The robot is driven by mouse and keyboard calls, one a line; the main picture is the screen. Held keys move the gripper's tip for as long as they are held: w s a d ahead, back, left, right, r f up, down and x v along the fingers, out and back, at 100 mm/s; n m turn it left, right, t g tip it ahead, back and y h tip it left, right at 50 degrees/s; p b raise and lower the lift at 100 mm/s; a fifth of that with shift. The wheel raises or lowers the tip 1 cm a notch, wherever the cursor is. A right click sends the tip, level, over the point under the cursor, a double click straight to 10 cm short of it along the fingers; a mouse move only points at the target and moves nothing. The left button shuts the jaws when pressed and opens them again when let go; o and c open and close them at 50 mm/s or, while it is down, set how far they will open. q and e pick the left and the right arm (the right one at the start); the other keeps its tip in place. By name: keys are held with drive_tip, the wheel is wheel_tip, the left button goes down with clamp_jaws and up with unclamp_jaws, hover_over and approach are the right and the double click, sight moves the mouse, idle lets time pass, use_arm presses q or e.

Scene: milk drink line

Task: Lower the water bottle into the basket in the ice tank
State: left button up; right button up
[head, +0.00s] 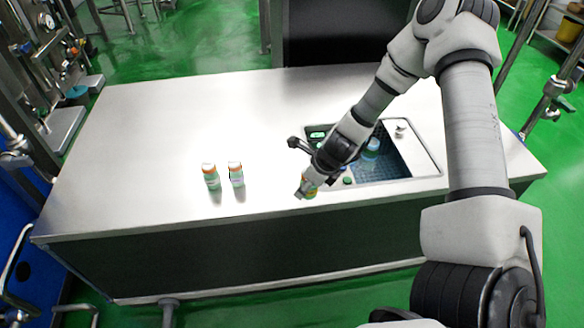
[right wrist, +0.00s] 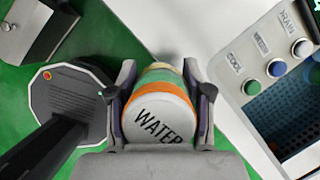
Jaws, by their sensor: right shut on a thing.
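The water bottle (right wrist: 160,112) has a white cap marked WATER, with orange and green bands below it. My right gripper (right wrist: 158,98) is shut around it in the right wrist view. In the head view the right gripper (head: 308,185) holds the bottle (head: 310,193) near the counter's front edge, left of the ice tank (head: 425,167). I cannot tell if the bottle touches the counter. The tank is a sunken basin with dark blue mesh-like walls (head: 392,160), partly hidden by my right arm. A bluish round thing (head: 371,148) shows inside. The left gripper is out of view.
Two white-capped bottles, one (head: 211,177) left of the other (head: 236,175), stand on the steel counter (head: 150,150). The tank panel (right wrist: 262,65) carries COOL, WATER and DRAIN buttons. The counter's left and back are clear.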

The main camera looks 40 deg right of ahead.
drive_tip(key=d+r+p, duration=0.1)
drive_tip(key=d+p, duration=0.1)
drive_tip(key=d, duration=0.1)
drive_tip(key=d+p, duration=0.3)
drive_tip(key=d+r+p, duration=0.1)
drive_tip(key=d+p, duration=0.2)
drive_tip(key=d, duration=0.1)
drive_tip(key=shift+s+d+r, duration=0.1)
drive_tip(key=shift+s+r, duration=0.25)
drive_tip(key=shift+s, duration=0.05)
use_arm(q)
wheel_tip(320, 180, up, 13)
drive_tip(key=p, duration=0.3)
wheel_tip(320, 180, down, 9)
drive_tip(key=b, duration=0.8)
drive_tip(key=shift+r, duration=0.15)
use_arm(e)
drive_tip(key=d+f, duration=0.1)
drive_tip(key=d, duration=0.7)
drive_tip(key=s+d+f, duration=0.1)
drive_tip(key=d+f, duration=0.1)
drive_tip(key=d, duration=0.7)
drive_tip(key=s+d+f, duration=0.1)
drive_tip(key=d+f, duration=0.1)
drive_tip(key=d, duration=0.7)
drive_tip(key=shift+d, duration=0.1)
use_arm(q)
drive_tip(key=shift+b, duration=0.3)
